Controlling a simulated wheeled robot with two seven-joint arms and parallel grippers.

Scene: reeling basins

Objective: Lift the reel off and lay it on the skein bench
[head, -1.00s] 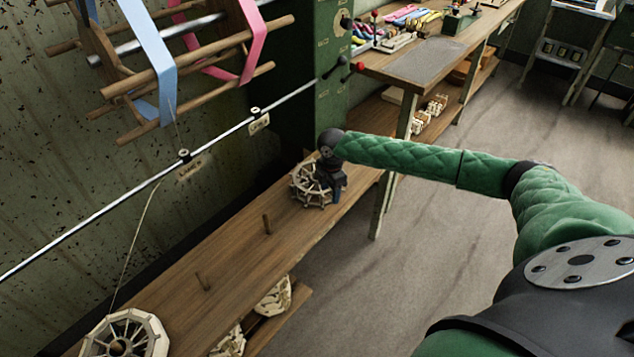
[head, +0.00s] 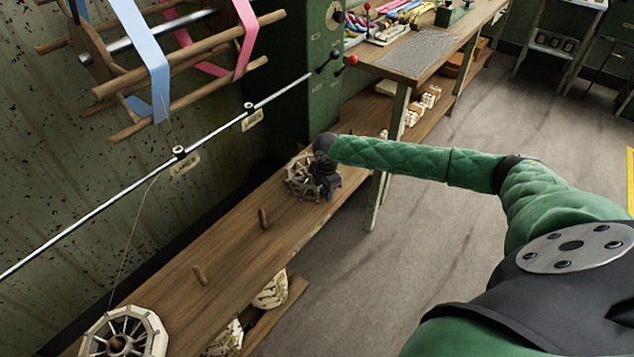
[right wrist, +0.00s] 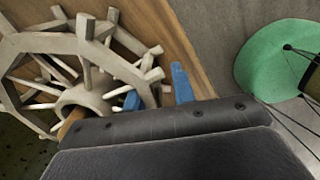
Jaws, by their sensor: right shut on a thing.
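A pale wooden spoked reel (head: 301,177) is at the far end of the long wooden bench, in the head view. It fills the left of the right wrist view (right wrist: 85,45), with a brown peg end at its hub. My right gripper (head: 328,182) is at the reel's right side, shut on its rim; its blue fingertips (right wrist: 157,94) show in the wrist view. I cannot tell whether the reel is clear of the bench. The skein bench (head: 418,58) stands beyond, with coloured skeins at its back and a bare grey patch in front. My left gripper is out of view.
A second reel (head: 124,335) sits at the near end of the long bench (head: 225,245), a thread rising from it. Two bare pegs (head: 264,218) stand between. A metal rod (head: 215,147) runs along the wall below a large skein frame (head: 185,72).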

